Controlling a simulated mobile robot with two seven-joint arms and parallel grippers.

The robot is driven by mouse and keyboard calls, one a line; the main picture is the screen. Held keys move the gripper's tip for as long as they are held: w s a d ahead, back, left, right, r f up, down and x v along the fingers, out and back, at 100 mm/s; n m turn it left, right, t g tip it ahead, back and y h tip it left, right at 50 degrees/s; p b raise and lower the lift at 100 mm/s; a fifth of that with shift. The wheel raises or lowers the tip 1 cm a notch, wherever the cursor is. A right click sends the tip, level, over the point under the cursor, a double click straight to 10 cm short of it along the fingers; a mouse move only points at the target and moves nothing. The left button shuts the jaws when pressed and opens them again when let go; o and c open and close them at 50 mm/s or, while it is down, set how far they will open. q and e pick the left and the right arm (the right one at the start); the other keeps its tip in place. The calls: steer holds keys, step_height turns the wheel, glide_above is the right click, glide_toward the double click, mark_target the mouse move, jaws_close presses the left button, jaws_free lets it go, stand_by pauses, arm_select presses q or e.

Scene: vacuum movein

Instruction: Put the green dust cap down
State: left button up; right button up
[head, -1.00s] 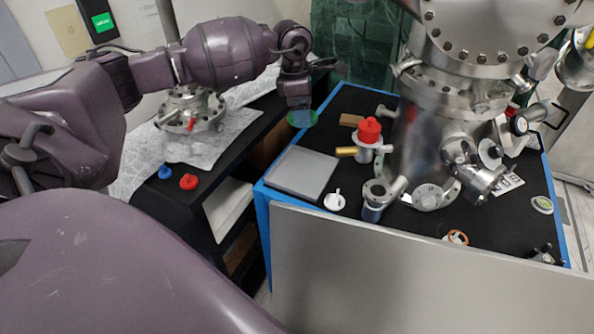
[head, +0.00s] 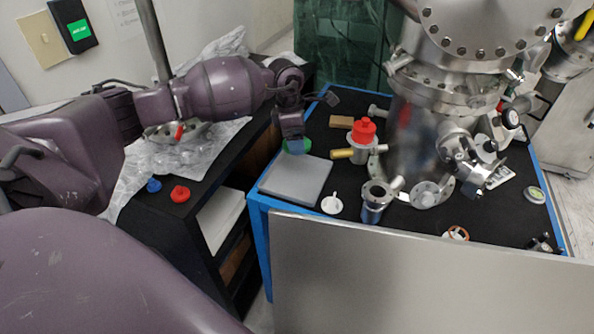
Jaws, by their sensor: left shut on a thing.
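The green dust cap (head: 304,146) shows as a green disc at the tip of my left gripper (head: 295,145), which is shut on it. Gripper and cap are over the left back part of the blue-edged black table (head: 317,133), just behind the grey flat plate (head: 297,179). The gripper hides part of the cap, and I cannot tell whether the cap touches the table. My right gripper is not in view.
A red-capped metal fitting (head: 363,132) with a brass piece (head: 342,154) stands right of the cap. A brown block (head: 341,121) lies behind. The large steel chamber (head: 425,130) fills the table's middle. Red (head: 180,194) and blue (head: 154,185) caps lie on the black side bench (head: 150,215).

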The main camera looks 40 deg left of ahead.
arm_select(q)
glide_above(298, 178)
step_height(298, 178, down, 5)
steer(key=shift+s+a, duration=0.1)
steer(key=shift+a, duration=0.05)
steer(key=shift+f, duration=0.65)
steer(key=shift+f+b, duration=0.6)
steer(key=shift+f, duration=1.95)
steer(key=shift+f, duration=0.15)
steer(key=o, duration=0.9)
steer(key=shift+o, duration=0.2)
